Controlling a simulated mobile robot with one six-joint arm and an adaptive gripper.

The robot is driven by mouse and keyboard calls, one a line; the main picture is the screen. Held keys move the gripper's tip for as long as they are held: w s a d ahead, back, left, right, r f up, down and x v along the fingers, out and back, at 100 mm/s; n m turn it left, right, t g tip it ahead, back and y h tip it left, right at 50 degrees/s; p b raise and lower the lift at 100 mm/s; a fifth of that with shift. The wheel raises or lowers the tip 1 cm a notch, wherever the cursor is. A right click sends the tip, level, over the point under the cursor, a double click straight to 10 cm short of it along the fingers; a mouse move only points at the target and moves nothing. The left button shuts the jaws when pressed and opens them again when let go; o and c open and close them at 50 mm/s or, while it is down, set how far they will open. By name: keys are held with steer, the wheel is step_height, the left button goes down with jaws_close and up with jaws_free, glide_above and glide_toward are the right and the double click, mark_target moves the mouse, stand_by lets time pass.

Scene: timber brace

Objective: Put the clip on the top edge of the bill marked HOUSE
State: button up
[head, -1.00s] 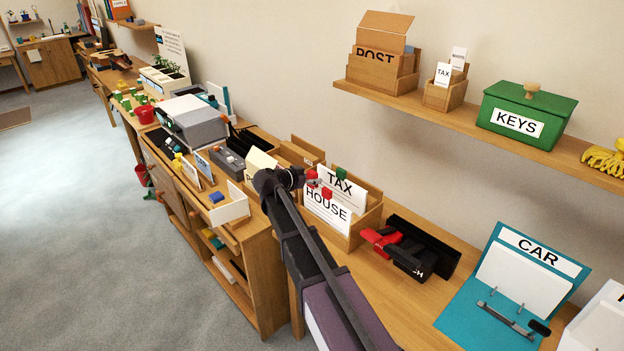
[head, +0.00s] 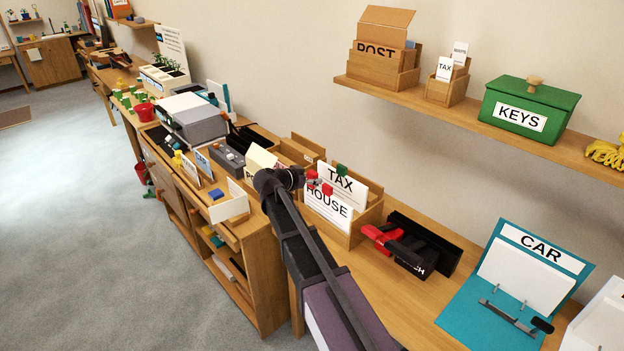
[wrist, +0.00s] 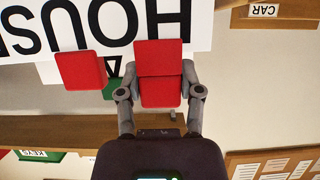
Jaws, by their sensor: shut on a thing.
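The bill marked HOUSE (head: 328,206) stands upright in a wooden box, in front of the bill marked TAX (head: 345,180). HOUSE also shows upside down in the wrist view (wrist: 112,25). My gripper (wrist: 159,68) is shut on a red clip (wrist: 158,92), one finger at each side. The held clip overlaps the HOUSE bill's top edge in the wrist view; I cannot tell whether it touches the paper. A second red clip (wrist: 80,70) sits at that edge beside it, also in the head view (head: 327,188). A green clip (head: 341,170) is on the TAX bill.
The wooden box (head: 370,215) stands on the desk. To its right lie a black and red hole punch (head: 410,247) and the teal CAR folder (head: 540,250). Sorting boxes (head: 298,150) stand close on the left. A shelf (head: 450,112) with boxes is above.

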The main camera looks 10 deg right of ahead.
steer(key=shift+f+b, duration=0.5)
steer(key=shift+f, duration=0.1)
steer(key=o, duration=1)
steer(key=shift+c, duration=0.2)
steer(key=shift+o, duration=0.9)
steer(key=shift+r, duration=0.2)
steer(key=shift+r+p, duration=3.85)
steer(key=shift+p, duration=0.15)
steer(key=shift+s, duration=0.1)
